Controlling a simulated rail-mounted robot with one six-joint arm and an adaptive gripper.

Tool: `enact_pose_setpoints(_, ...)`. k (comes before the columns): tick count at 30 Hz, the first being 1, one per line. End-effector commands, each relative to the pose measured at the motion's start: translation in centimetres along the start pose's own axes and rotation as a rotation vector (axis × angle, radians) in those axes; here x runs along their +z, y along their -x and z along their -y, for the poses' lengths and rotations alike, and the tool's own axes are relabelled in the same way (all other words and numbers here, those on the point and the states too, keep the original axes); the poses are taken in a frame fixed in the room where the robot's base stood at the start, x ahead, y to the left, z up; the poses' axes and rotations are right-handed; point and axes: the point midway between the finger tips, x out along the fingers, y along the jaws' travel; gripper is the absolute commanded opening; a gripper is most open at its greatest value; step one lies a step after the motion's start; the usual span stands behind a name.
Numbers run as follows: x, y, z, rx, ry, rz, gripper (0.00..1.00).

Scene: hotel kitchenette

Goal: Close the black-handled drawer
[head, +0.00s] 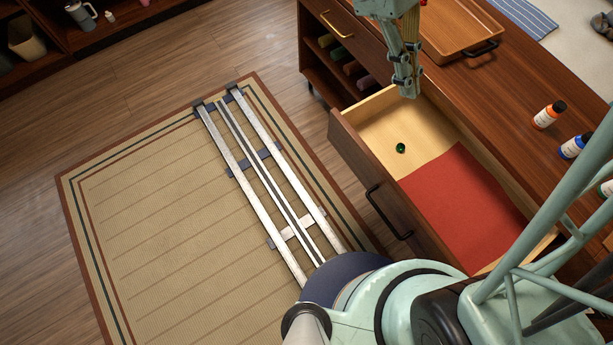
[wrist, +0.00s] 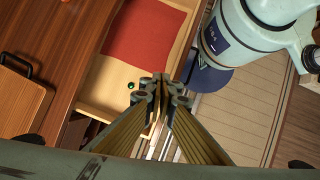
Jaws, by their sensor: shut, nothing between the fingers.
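The black-handled drawer (head: 361,174) is pulled out from the wooden cabinet, and its black bar handle (head: 388,212) is on the front face. Inside lie a red sheet (head: 462,205) and a small green round object (head: 400,148). My gripper (head: 408,88) is shut and empty. In the head view it appears over the drawer's far end; its exact height cannot be told. In the wrist view the shut fingertips (wrist: 160,88) overlap the drawer's edge, with the red sheet (wrist: 145,35) and green object (wrist: 131,86) beyond.
A brass-handled drawer (head: 335,22) is beside it. A wooden tray (head: 462,32) and several bottles, one orange (head: 548,114), stand on the counter. My rails run across a beige rug (head: 150,215) in front of the drawer. Open floor (head: 180,70) lies beyond the rug.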

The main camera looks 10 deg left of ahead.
Motion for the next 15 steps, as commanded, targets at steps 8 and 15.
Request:
enact_pose_setpoints(8, -2.7, -1.4, 1.6, 0.027, 0.188, 0.102, 0.0)
enact_pose_setpoints(15, -4.7, -2.6, 3.0, 0.05, 0.345, 0.189, 0.0)
